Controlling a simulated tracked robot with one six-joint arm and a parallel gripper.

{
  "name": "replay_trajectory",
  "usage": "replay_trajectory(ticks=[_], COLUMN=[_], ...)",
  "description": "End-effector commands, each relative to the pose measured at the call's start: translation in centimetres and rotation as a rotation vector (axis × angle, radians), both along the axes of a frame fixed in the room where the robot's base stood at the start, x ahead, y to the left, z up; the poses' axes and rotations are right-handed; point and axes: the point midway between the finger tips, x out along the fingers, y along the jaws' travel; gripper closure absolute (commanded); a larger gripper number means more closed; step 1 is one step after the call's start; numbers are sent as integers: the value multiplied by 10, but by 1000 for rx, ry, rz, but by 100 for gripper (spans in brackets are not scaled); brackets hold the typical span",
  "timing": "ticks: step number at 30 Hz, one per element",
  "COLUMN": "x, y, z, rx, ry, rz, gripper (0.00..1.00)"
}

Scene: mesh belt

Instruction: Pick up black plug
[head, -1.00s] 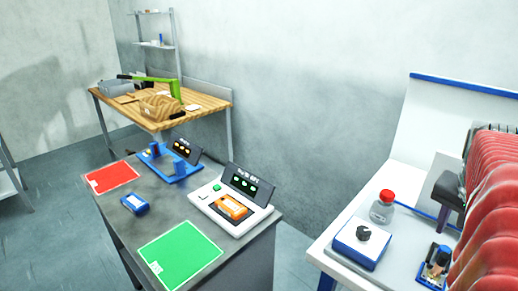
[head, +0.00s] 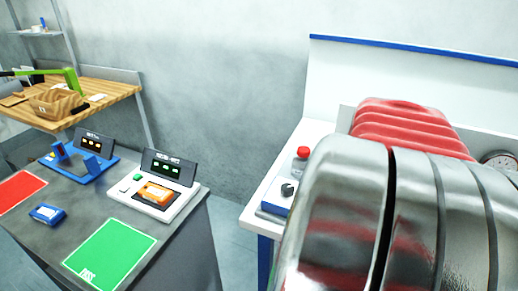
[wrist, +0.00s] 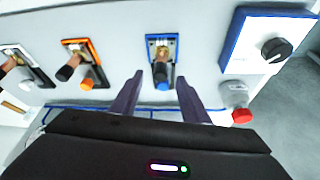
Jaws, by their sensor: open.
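In the wrist view my gripper (wrist: 159,82) is open and empty. Its two dark fingers point toward a blue-framed fixture (wrist: 151,40), one at each side of its near end. That fixture holds a brass fitting, a black plug-like piece (wrist: 159,72) and a blue round end (wrist: 162,86) close to the finger gap. I cannot tell whether the fingers touch it. An orange-framed fixture (wrist: 95,50) to the left has another black piece (wrist: 65,73) and an orange end (wrist: 87,85). In the head view my arm hides the fixtures and gripper.
A blue-edged box with a black knob (wrist: 277,48) stands right of the gripper, with a red-capped jar (wrist: 241,115) nearby. Another fixture (wrist: 30,62) is at far left. The head view shows a grey table with a green mat (head: 112,250) and red mat (head: 20,190).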

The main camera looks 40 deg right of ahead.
Motion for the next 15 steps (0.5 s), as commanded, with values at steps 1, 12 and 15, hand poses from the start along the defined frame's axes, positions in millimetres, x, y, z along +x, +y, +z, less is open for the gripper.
replay_trajectory(ticks=[1, 12, 15], x=[0, 3, 4], y=[0, -14, -18], z=[0, -32, -42], rx=[0, 3, 2], ry=[0, 2, 2], rz=[0, -2, -2], gripper=[58, 58, 58])
